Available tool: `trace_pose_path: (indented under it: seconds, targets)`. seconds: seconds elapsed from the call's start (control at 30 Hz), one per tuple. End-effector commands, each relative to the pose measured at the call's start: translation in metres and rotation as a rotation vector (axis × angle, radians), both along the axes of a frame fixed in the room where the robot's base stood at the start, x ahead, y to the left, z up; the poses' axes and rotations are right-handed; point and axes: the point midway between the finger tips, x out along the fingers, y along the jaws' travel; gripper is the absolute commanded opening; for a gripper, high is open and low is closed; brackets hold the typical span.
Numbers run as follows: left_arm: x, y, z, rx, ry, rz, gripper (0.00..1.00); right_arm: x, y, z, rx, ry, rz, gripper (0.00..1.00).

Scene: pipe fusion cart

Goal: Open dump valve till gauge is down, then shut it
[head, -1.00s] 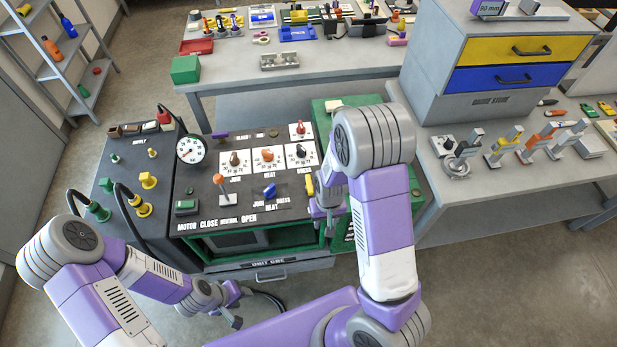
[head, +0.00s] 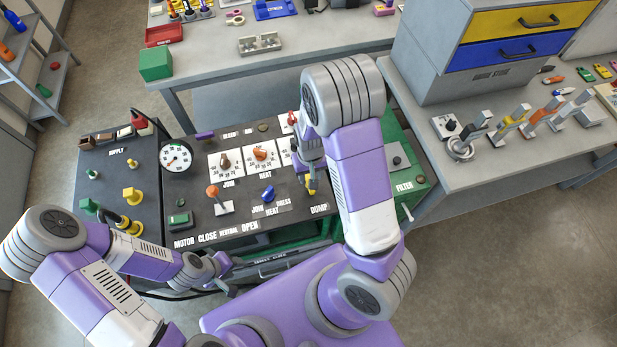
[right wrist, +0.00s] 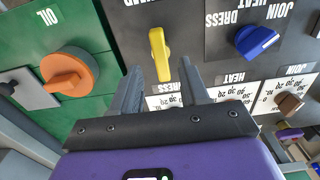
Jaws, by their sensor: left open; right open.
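The dump valve is a yellow lever (head: 312,186) above the DUMP label on the dark panel. In the right wrist view the yellow lever (right wrist: 159,52) lies just beyond and between my open right fingertips (right wrist: 159,80), with no grip on it. In the head view my right gripper (head: 311,168) is at the lever, partly hidden by my arm. The round white gauge (head: 176,157) stands at the panel's upper left; its reading is too small to tell. My left gripper (head: 226,276) is open and empty in front of the cart's front edge.
An orange-knobbed lever (head: 213,192) and a blue knob (head: 268,194) sit left of the dump lever. An orange knob (right wrist: 69,74) is on the green OIL panel. A grey bench (head: 480,130) with clamps stands at the right.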

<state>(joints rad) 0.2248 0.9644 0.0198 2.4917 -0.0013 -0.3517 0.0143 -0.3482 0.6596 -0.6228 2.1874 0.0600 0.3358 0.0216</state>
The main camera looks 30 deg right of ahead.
Motion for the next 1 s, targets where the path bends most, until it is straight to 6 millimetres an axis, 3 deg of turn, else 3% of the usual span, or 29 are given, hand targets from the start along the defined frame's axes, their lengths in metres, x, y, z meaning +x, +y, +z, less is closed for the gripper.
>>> trace_pose_path:
  seconds: [0.1, 0.23, 0.6, 0.9, 1.0]
  targets:
    - [0.000, 0.000, -0.007, 0.000, -0.001, 0.000, 0.43, 0.000, 0.000, -0.022, 0.000, 0.003, -0.002, 0.45]
    - [0.001, 0.000, -0.009, 0.000, -0.001, 0.000, 0.43, 0.000, 0.000, -0.035, -0.001, 0.000, -0.001, 0.45]
    - [0.001, 0.000, -0.010, 0.000, -0.001, 0.000, 0.43, 0.001, 0.000, -0.040, 0.000, -0.001, 0.000, 0.45]
    - [0.001, 0.000, -0.010, 0.000, -0.001, 0.000, 0.43, 0.000, 0.000, -0.040, 0.000, -0.001, 0.000, 0.00]
    - [0.001, 0.000, -0.010, 0.000, -0.001, 0.000, 0.43, 0.000, 0.000, -0.040, 0.000, -0.001, 0.000, 0.00]
